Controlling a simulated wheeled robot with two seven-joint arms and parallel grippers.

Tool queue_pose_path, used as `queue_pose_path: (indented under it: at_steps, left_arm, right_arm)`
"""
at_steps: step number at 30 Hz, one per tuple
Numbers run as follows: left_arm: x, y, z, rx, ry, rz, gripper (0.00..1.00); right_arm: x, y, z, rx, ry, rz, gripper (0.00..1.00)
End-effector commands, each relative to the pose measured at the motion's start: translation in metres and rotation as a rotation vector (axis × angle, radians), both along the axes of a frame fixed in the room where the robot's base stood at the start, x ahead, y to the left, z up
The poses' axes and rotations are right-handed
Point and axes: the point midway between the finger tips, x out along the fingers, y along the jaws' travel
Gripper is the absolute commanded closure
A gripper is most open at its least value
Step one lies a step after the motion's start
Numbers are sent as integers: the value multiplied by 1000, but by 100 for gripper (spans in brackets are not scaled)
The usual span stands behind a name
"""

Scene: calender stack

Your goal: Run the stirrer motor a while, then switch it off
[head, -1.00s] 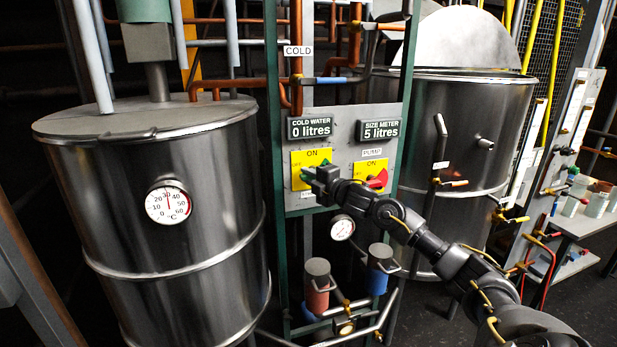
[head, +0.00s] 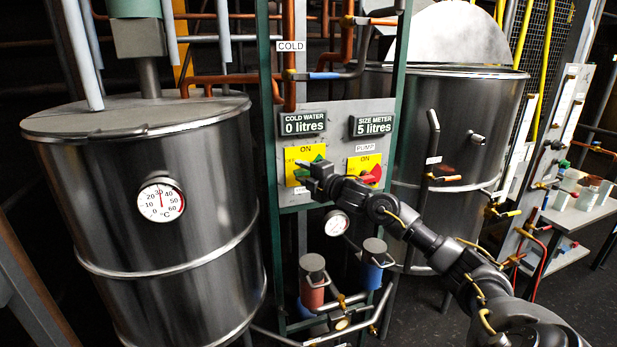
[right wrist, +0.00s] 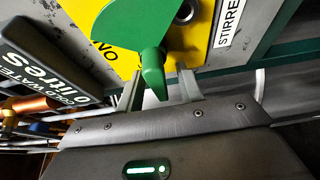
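The stirrer switch is a green knob (right wrist: 147,45) on a yellow plate (right wrist: 100,18) marked ON, with a label beginning "STIRRE" (right wrist: 230,24) beside it in the right wrist view. My right gripper (right wrist: 158,88) is at the knob. Its two fingers stand apart, one on each side of the knob's narrow end, with visible gaps. In the head view, my right gripper (head: 316,182) partly covers the knob and its plate (head: 293,155). The stirrer motor (head: 138,38) sits above the left steel tank (head: 120,220). Whether it turns cannot be told. My left gripper is out of view.
The red pump switch (head: 372,174) is just right of my right gripper on the same panel. Displays above read cold water 0 litres (head: 305,124) and size meter 5 litres (head: 375,125). The tank's thermometer (head: 161,201) reads about 30. Another steel tank (head: 460,110) stands right.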

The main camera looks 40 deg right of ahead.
Motion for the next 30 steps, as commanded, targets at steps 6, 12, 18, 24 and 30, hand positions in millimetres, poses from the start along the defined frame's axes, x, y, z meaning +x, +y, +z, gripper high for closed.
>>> queue_pose_path:
  at_steps: [6,12,18,24,30]
  left_arm:
    - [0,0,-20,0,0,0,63]
    - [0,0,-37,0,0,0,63]
    - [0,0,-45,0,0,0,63]
    - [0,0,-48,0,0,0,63]
    - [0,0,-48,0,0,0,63]
  right_arm:
    - [-35,-3,-6,-7,3,0,63]
    - [-74,-4,-7,-7,5,1,63]
    - [-95,-6,-3,-3,3,-1,63]
    - [-103,-6,-1,-2,2,1,63]
    - [-105,-6,0,0,1,1,63]
